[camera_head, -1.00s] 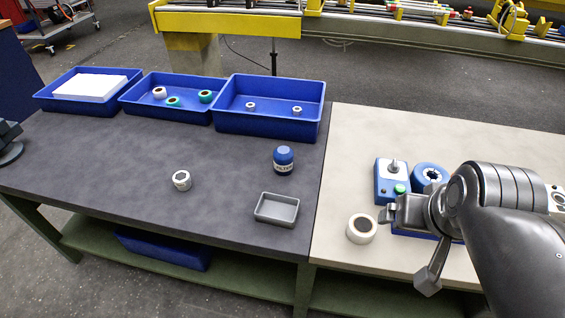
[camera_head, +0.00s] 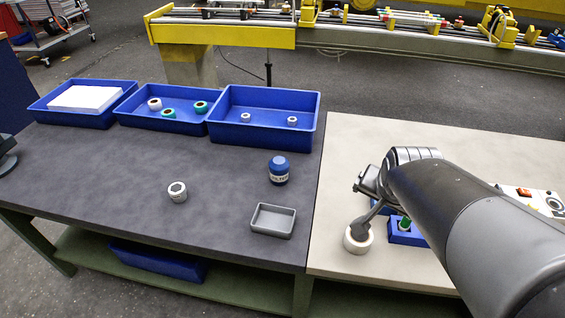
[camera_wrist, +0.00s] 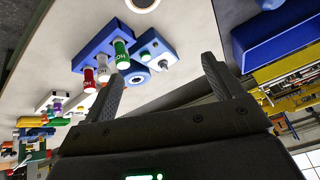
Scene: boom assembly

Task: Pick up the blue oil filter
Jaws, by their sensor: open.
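The blue oil filter (camera_head: 278,170) stands upright on the dark half of the table, with a blue top and a white label band. It is behind the small grey tray (camera_head: 257,222) and in front of the right blue bin. My gripper (camera_wrist: 160,85) is open in the wrist view, with nothing between its fingers. In the head view my arm is over the light half of the table, right of the filter and apart from it. The filter is not identifiable in the wrist view.
Three blue bins (camera_head: 217,138) line the back edge. A white ring part (camera_head: 177,192) stands left of the filter. A white roll (camera_head: 358,240) and a blue holder (camera_head: 398,236) sit near my arm. The wrist view shows bottles in a blue holder (camera_wrist: 88,50). Dark table around the filter is clear.

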